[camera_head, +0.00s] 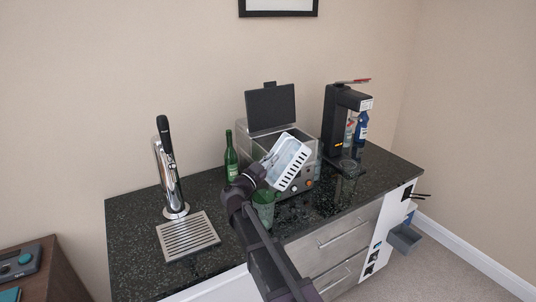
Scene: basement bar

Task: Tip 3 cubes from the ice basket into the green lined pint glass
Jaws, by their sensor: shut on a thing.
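My gripper (262,167) is shut on the white ice basket (287,162), gripping it at its left side. The basket is slotted and tilted, held above the counter in front of the steel machine. I cannot make out single cubes inside it. A green glass (265,207) stands on the counter below the basket, partly hidden behind my arm. Its lines are too small to tell.
A steel machine (305,187) with a raised dark lid (271,106) stands behind the basket. A green bottle (231,156), a beer tap (171,178) and a drip tray (188,236) are to the left.

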